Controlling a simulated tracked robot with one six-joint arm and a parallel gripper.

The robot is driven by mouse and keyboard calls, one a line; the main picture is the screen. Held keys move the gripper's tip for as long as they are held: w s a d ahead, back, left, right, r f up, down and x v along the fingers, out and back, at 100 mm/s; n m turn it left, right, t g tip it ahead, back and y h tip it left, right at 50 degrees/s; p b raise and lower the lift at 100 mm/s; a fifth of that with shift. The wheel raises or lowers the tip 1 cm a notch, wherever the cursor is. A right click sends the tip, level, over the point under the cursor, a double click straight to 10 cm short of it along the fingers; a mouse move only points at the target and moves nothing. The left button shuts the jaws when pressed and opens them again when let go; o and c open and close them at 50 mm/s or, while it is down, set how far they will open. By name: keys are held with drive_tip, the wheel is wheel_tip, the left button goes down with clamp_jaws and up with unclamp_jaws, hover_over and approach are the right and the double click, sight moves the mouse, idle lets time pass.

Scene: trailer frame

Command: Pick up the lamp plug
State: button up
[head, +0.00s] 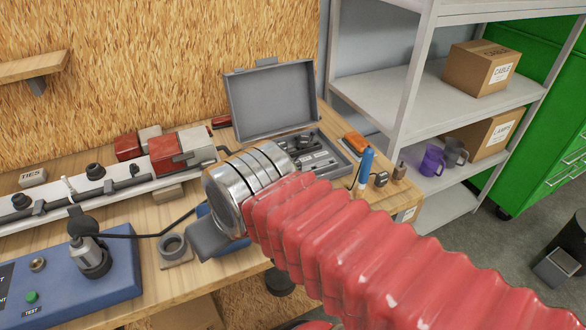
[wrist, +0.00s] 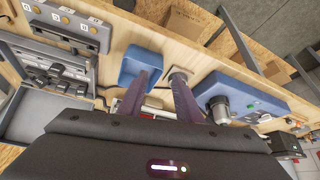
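A silver plug-like connector (head: 88,250) stands upright in a black socket on the blue test box (head: 120,278), at the lower left of the head view. A black cap and cable are beside its top. It also shows in the wrist view (wrist: 219,108), right of my fingers. I cannot tell for sure whether this is the lamp plug. My gripper (wrist: 163,78) has its two fingers apart, with nothing visible between them. In the head view its dark end (head: 212,240) is right of the connector, above the bench; its fingertips are hard to make out there.
A square block with a round hole (head: 174,248) lies between the test box and my gripper. A blue tray (wrist: 140,62) is near the left fingertip in the wrist view. A rail with red-and-white parts, an open grey case (head: 270,103) and an orange tool (head: 355,142) are behind.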

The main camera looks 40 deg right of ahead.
drive_tip(key=o, duration=0.3)
drive_tip(key=shift+w+d+r, duration=0.1)
drive_tip(key=shift+w+d, duration=0.05)
drive_tip(key=shift+w, duration=0.05)
drive_tip(key=shift+o, duration=0.9)
drive_tip(key=w+d+r+m, duration=0.1)
drive_tip(key=w+d+r, duration=0.1)
drive_tip(key=w+d, duration=0.6)
drive_tip(key=d, duration=0.4)
drive_tip(key=shift+w+r+m+g+h, duration=0.2)
drive_tip(key=shift+m+g+h, duration=0.1)
drive_tip(key=shift+g+h, duration=0.1)
drive_tip(key=m, duration=0.2)
approach(296, 162)
wheel_tip(296, 162, up, 3)
drive_tip(key=shift+s+a+r+g, duration=0.1)
drive_tip(key=shift+s+a+g, duration=0.2)
drive_tip(key=shift+s, duration=0.05)
drive_tip(key=x, duration=0.8)
drive_tip(key=shift+w+d+f, duration=0.1)
drive_tip(key=shift+w+f, duration=0.05)
drive_tip(key=shift+f, duration=0.1)
drive_tip(key=shift+f, duration=0.1)
